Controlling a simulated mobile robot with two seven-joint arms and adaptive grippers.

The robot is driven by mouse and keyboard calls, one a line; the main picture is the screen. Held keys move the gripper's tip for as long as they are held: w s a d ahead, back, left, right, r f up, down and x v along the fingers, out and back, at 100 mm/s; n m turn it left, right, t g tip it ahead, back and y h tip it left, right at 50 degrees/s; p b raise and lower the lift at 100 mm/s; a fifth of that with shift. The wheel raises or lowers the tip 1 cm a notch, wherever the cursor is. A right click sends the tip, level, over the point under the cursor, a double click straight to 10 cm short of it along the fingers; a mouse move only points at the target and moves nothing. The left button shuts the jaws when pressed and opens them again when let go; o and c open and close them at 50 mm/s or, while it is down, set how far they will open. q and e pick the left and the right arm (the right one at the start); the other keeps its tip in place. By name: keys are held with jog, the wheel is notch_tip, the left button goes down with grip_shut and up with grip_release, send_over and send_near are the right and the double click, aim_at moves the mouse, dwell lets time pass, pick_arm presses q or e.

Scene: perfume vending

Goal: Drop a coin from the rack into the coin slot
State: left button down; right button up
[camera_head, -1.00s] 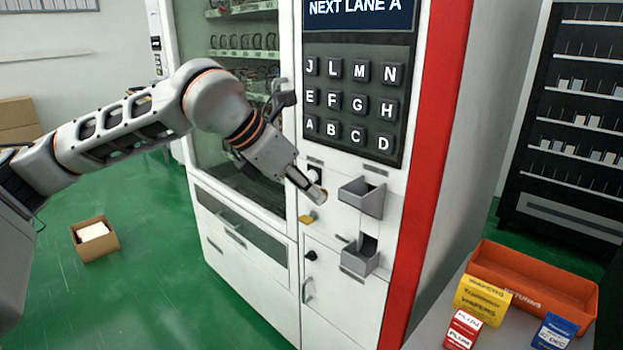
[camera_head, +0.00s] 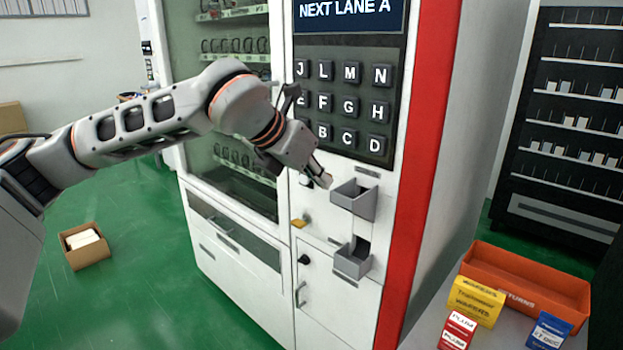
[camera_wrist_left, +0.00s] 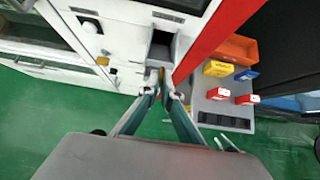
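My left gripper (camera_head: 325,178) is in front of the vending machine's white panel, just left of the upper grey tray (camera_head: 356,200). In the left wrist view its fingertips (camera_wrist_left: 161,80) are close together below the dark tray opening (camera_wrist_left: 160,48). I cannot make out a coin between them, or whether they are fully shut. A grey strip with dark slots (camera_wrist_left: 224,121) may be the coin rack.
The lettered keypad (camera_head: 345,102) is above the gripper. A yellow tab (camera_head: 299,223) and a lower grey tray (camera_head: 352,263) are below it. An orange returns bin (camera_head: 480,262) and small boxes (camera_head: 475,300) stand on a counter at the right.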

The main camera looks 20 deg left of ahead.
pick_arm(q)
jog(key=w+d+f, duration=0.1)
jog(key=w, duration=0.1)
jog(key=w+f+b, duration=0.1)
jog(key=w, duration=0.1)
jog(key=w+d+f, duration=0.1)
jog(key=w, duration=0.2)
jog(key=shift+d+f+b, duration=0.3)
jog(key=shift+f+b, duration=0.05)
jog(key=shift+x, duration=0.8)
jog(key=shift+r, duration=0.1)
jog(key=c, duration=2.2)
grip_release()
jog(key=v, duration=1.2)
jog(key=shift+w, duration=0.1)
